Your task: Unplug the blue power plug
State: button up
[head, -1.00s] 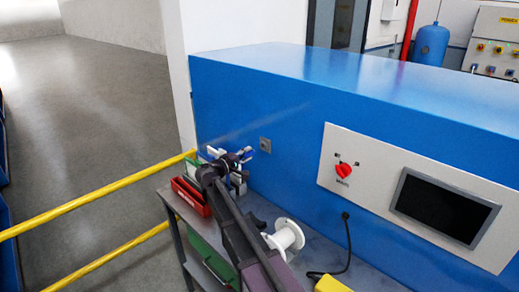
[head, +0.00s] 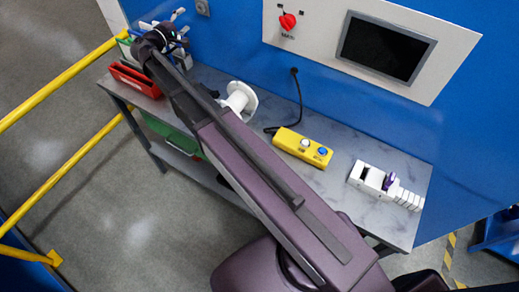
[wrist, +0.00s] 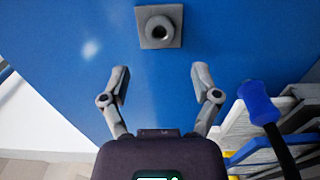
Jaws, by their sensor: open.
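In the wrist view a grey square socket (wrist: 160,27) with a round central opening is on the blue wall, straight ahead of my gripper (wrist: 160,70). My gripper is open and empty, its two fingers spread below the socket and apart from it. The socket also shows at the top of the head view (head: 203,7). A blue-ended piece with a black shaft (wrist: 257,101) is to the right of my fingers; I cannot tell whether it is a plug or a tool handle. No blue plug shows clearly in the socket.
White and coloured holders (wrist: 250,135) stand close on the right in the wrist view. The bench (head: 340,150) carries a red bin (head: 137,80), a white spool (head: 239,98), a yellow button box (head: 302,147) and a white dispenser (head: 383,185). A yellow rail (head: 60,90) runs at left.

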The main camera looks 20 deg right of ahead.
jog(key=v, duration=1.2)
jog(key=shift+d, duration=0.1)
dwell(0.5)
